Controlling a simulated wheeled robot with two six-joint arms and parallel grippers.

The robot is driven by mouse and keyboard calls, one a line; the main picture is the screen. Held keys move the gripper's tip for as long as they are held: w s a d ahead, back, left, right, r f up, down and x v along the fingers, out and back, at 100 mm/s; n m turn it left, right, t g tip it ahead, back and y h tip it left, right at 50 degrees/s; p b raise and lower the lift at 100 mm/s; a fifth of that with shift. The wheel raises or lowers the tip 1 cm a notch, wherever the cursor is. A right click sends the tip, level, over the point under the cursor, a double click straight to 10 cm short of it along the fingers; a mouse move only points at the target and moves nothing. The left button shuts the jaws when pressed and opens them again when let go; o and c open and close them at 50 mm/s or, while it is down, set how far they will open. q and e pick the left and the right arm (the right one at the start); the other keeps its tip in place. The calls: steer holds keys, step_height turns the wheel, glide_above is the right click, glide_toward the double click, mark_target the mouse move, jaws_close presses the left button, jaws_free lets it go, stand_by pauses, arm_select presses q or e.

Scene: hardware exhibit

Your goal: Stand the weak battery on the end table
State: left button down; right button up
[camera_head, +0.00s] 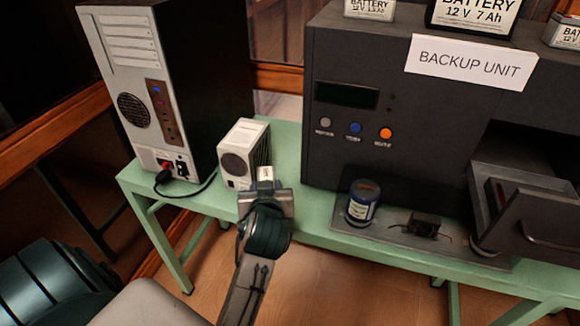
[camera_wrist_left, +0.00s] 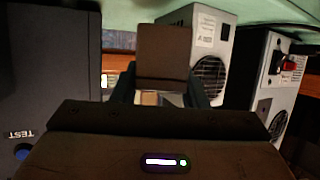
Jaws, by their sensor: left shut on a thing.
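My left gripper (camera_head: 265,186) is shut on a small dark block, seen in the wrist view as a plain brown-black battery (camera_wrist_left: 163,55) between the two fingers. In the head view only its pale top (camera_head: 265,173) shows, in front of the small white box; most of it is hidden by the gripper. No label on it can be read. The green table (camera_head: 318,222) is below and beyond it; whether the block touches the table cannot be told. My right gripper is not in view.
A white-and-black tower (camera_head: 135,85) and a small white box (camera_head: 238,150) stand at the left. The dark backup unit (camera_head: 350,60) bears labelled batteries (camera_head: 475,15). An open drawer (camera_head: 530,220) juts out at right.

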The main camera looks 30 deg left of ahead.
arm_select(q)
steer(key=w+a, duration=0.1)
steer(key=w, duration=0.3)
steer(key=w+a+p, duration=0.1)
steer(key=w, duration=0.2)
steer(key=w+a+f, duration=0.1)
steer(key=w, duration=0.3)
steer(key=shift+w+a, duration=0.3)
steer(key=shift+a, duration=0.05)
steer(key=shift+f+p, duration=0.45)
steer(key=shift+f, duration=1.35)
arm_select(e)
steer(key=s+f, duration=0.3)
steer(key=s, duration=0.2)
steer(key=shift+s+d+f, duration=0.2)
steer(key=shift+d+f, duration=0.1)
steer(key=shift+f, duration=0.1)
arm_select(q)
steer(key=shift+f, duration=0.15)
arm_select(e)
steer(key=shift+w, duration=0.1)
arm_select(q)
steer(key=c, duration=1.1)
jaws_free()
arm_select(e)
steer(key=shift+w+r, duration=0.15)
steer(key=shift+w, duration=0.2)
